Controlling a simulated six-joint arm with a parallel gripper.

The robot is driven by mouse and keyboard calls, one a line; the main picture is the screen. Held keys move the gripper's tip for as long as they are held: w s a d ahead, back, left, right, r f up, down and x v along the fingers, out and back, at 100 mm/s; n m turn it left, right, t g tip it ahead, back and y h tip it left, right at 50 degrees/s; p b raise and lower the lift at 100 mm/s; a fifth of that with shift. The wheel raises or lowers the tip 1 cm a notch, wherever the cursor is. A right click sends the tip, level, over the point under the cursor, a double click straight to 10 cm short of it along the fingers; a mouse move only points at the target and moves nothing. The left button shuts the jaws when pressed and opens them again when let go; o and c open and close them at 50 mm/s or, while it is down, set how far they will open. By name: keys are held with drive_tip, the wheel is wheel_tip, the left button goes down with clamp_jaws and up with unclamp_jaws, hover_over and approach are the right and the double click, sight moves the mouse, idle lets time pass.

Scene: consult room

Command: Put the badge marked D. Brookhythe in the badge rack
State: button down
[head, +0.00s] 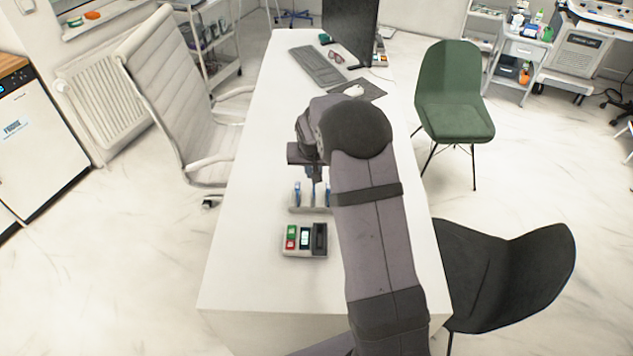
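A pale holder (310,209) with upright parts and blue pieces stands on the white desk, below my gripper (317,178). It looks like a rack, but I cannot tell for certain that it is the badge rack. In front of it is a light tray (304,253) with side-by-side compartments. A red and green item (291,237) lies in its left part, a green and white item (305,238) in the middle, and a dark piece (320,240) at the right. No name is readable, so I cannot pick out the D. Brookhythe badge. My gripper points down; its fingertips are too small and partly hidden.
The white desk (262,285) is clear to the left and front of the tray. A keyboard (318,66), glasses, mouse and monitor (350,28) are at its far end. Chairs stand on both sides, a white one (175,85) left, green (452,95) and black (510,275) right.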

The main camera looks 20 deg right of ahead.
drive_tip(key=shift+w+d+f, duration=0.15)
drive_tip(key=shift+w+f, duration=0.05)
drive_tip(key=shift+w, duration=0.4)
drive_tip(key=shift+w+d+f, duration=0.1)
drive_tip(key=shift+w+f, duration=0.1)
drive_tip(key=shift+w, duration=0.35)
drive_tip(key=shift+f, duration=0.15)
drive_tip(key=shift+f+b, duration=1.15)
drive_tip(key=shift+f, duration=0.7)
drive_tip(key=shift+f+b, duration=1.8)
drive_tip(key=shift+f, duration=0.1)
idle(1.2)
idle(0.3)
drive_tip(key=c, duration=1.4)
unclamp_jaws()
drive_tip(key=shift+c, duration=0.2)
drive_tip(key=shift+r, duration=0.1)
